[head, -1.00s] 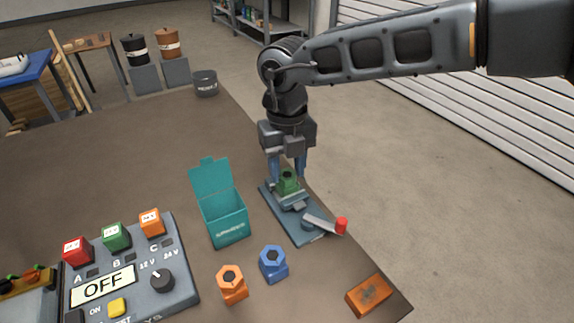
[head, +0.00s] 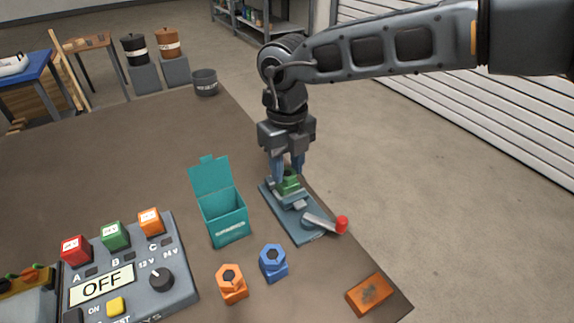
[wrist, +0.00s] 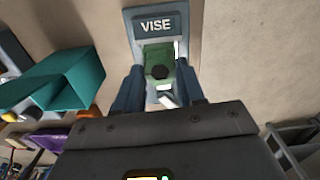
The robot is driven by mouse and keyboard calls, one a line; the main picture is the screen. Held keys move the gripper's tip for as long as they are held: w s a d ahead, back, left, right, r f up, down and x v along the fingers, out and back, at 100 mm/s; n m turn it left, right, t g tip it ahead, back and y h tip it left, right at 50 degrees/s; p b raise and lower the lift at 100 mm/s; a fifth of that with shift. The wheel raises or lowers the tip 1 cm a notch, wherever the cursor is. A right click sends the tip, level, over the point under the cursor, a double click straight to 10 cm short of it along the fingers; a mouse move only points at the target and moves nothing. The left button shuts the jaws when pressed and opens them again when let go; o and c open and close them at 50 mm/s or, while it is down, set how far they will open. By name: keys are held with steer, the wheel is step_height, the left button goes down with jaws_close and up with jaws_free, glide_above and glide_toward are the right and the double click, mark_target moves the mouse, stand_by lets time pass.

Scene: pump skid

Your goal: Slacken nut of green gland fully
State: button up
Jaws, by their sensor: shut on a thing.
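The green gland (head: 289,186) stands in the blue-grey vise (head: 305,234) near the table's right edge. In the wrist view the green gland (wrist: 160,66), with a dark hole in its top, shows between my fingers, and the vise plate (wrist: 155,25) reads VISE. My gripper (head: 288,176) points straight down from above and is shut on the green gland's nut. The fingers hide part of the nut in the head view, so I cannot tell how loose it is.
A teal open-lidded box (head: 225,222) stands left of the vise. A blue gland (head: 273,262) and an orange gland (head: 231,283) stand in front. The vise's red-tipped lever (head: 341,224) sticks out right. A control box (head: 130,275) reads OFF.

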steer(key=n, duration=0.4)
steer(key=shift+n+b, duration=0.3)
steer(key=n, duration=0.4)
steer(key=shift+n+b, duration=0.3)
steer(key=shift+b, duration=0.1)
steer(key=n, duration=0.4)
steer(key=shift+b, duration=0.35)
steer(key=shift+n, duration=1.9)
steer(key=o, duration=1.1)
steer(key=shift+c, duration=0.2)
steer(key=shift+r, duration=0.1)
